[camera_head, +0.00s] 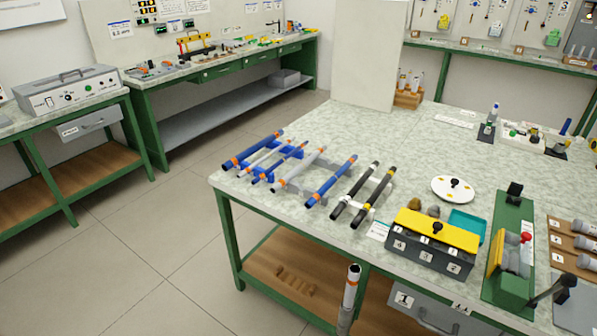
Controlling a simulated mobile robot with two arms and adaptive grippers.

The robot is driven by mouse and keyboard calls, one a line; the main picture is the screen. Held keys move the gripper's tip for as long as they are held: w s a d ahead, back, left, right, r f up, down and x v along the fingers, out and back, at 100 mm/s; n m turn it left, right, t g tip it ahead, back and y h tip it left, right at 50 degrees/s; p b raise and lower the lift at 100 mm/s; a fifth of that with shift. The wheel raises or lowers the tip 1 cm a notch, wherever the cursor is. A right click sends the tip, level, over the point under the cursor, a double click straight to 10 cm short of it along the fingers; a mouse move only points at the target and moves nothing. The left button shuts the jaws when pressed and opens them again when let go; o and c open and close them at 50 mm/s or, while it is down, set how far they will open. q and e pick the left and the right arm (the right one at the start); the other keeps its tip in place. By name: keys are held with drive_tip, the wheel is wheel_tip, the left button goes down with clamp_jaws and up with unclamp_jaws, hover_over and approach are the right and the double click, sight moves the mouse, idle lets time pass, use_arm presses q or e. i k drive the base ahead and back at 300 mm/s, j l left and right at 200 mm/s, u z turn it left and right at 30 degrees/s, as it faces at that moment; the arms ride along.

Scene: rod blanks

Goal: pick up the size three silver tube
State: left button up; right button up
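Silver tubes with orange bands lie on a blue rack on the left part of the pale table. A thinner silver tube (262,157) lies near the left end, and a thicker silver tube (299,169) lies to its right. I cannot read a size on either. An upright pale tube (351,287) with an orange band and dark top shows at the table's front edge; its lower end is cut off by the frame and I cannot tell what holds it. Neither of my grippers is in view.
Blue tubes (332,181) and black tubes (353,191) lie beside the silver ones. A yellow-topped numbered box (430,245), a white disc (453,189) and a green lever fixture (508,250) stand to the right. The table (400,140) is clear behind the tubes.

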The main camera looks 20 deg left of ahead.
sight(285, 179)
drive_tip(key=i+j+u, duration=0.25)
drive_tip(key=i+j, duration=0.25)
drive_tip(key=i+j+u, duration=0.25)
drive_tip(key=i+j, duration=0.15)
drive_tip(key=i, duration=0.1)
